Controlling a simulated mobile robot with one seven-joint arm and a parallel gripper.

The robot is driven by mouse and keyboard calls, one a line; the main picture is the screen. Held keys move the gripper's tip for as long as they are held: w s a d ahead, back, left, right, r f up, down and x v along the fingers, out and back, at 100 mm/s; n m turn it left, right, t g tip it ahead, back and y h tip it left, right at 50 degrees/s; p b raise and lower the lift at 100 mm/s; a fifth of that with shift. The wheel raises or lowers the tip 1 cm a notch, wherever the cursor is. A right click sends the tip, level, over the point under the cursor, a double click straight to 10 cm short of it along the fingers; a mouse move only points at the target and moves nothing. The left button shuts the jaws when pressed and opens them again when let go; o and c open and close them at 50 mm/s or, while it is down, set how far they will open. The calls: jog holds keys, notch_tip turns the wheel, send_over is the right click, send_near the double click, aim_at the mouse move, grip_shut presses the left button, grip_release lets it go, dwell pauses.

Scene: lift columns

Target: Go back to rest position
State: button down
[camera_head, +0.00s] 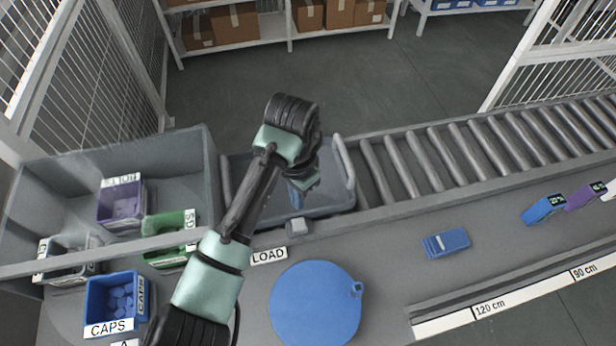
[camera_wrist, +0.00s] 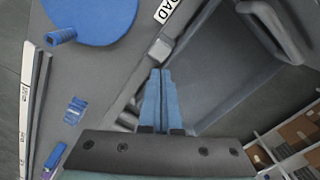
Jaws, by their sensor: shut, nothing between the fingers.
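My gripper (camera_wrist: 158,98) is shut and empty in the wrist view, its two blue fingers side by side with nothing between them. In the head view my gripper (camera_head: 295,194) points down over the grey tray (camera_head: 335,203) at the end of the roller conveyor. My arm reaches up from the bottom of the head view and hides part of that tray. I cannot tell the exact height of the fingertips above the tray.
A blue disc (camera_head: 315,305) lies near the LOAD label (camera_head: 268,256). A blue device (camera_head: 446,243) lies on the bench. At left stand the blue CAPS bin (camera_head: 108,328), a purple bin (camera_head: 104,212) and a green bin (camera_head: 160,262). Rollers (camera_head: 470,157) run right.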

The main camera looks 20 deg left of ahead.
jog(key=w+d+r+t, duration=0.7)
jog(key=w+d+r, duration=0.2)
jog(key=w+r, duration=0.3)
jog(key=w+d+r+t+h+b, duration=0.1)
jog(key=d+r+t, duration=0.25)
jog(key=r, duration=0.55)
jog(key=w+d+r+t+h, duration=0.1)
jog(key=w+d+r+t, duration=0.2)
jog(key=r, duration=0.6)
jog(key=s+d+r+n+t+h, duration=0.1)
jog(key=s+r+t, duration=0.3)
jog(key=r, duration=0.5)
jog(key=s+d+r+n+t, duration=0.1)
jog(key=s+r+t, duration=0.3)
jog(key=r, duration=0.4)
jog(key=s+a+r+n+t+y, duration=0.1)
jog(key=s+r+t, duration=0.2)
jog(key=s+r, duration=0.2)
jog(key=s+a+r+n+t+y+b, duration=0.1)
jog(key=s+a+r+n+t+y, duration=0.1)
jog(key=s+r, duration=0.4)
jog(key=shift+s+a+r+t, duration=0.2)
jog(key=shift+s+t, duration=0.25)
jog(key=shift+s, duration=0.7)
